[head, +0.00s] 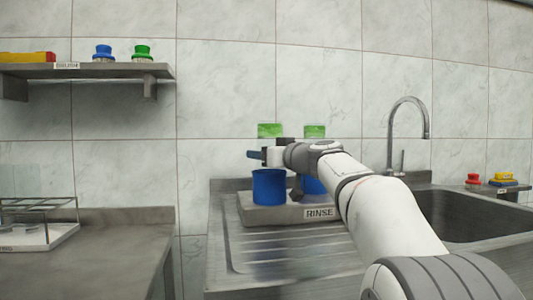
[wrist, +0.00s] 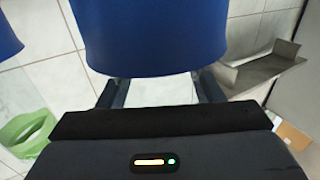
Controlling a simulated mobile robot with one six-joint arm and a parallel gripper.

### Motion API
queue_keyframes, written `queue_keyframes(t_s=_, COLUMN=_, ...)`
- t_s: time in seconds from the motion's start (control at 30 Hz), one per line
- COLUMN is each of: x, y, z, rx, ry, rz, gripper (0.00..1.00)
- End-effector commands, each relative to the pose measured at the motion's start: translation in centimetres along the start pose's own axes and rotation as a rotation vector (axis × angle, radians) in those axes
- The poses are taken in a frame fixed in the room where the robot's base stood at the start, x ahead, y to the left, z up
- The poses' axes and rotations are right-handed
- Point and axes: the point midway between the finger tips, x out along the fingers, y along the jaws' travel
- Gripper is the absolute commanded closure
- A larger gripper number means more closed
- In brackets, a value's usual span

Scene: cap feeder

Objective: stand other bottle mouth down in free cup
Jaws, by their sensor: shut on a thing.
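Two blue cups stand on the stand marked RINSE (head: 290,212). The left blue cup (head: 269,188) is plain to see; the right blue cup (head: 313,186) is partly behind my arm. A green bottle part (head: 270,130) shows above the left cup, and another green bottle part (head: 314,131) above the right one. My gripper (head: 266,155) is shut on the left bottle, just above the left cup, and hides its middle. The left cup also fills the top of the wrist view (wrist: 150,35), in front of the fingertips. Whether the bottle's mouth is inside the cup is hidden.
The stand is on a ribbed drainboard (head: 280,255). A tap (head: 400,150) and sink basin (head: 475,215) are at right. A shelf (head: 90,70) with blue and green caps is at upper left. A wire rack (head: 45,238) is on the left counter.

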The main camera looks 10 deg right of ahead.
Motion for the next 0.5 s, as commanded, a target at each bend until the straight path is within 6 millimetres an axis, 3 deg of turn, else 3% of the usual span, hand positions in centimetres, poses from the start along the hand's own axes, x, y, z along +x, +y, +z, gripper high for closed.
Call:
queue_keyframes(t_s=0.1, x=-0.01, y=-0.01, z=-0.03, rx=0.0, ry=0.0, rz=0.0, gripper=0.61)
queue_keyframes(t_s=0.13, x=-0.01, y=-0.01, z=-0.03, rx=0.0, ry=0.0, rz=0.0, gripper=0.39)
queue_keyframes(t_s=0.43, x=0.0, y=0.0, z=-0.03, rx=0.0, ry=0.0, rz=0.0, gripper=0.14)
queue_keyframes(t_s=0.5, x=0.0, y=0.0, z=-0.03, rx=0.0, ry=0.0, rz=0.0, gripper=0.14)
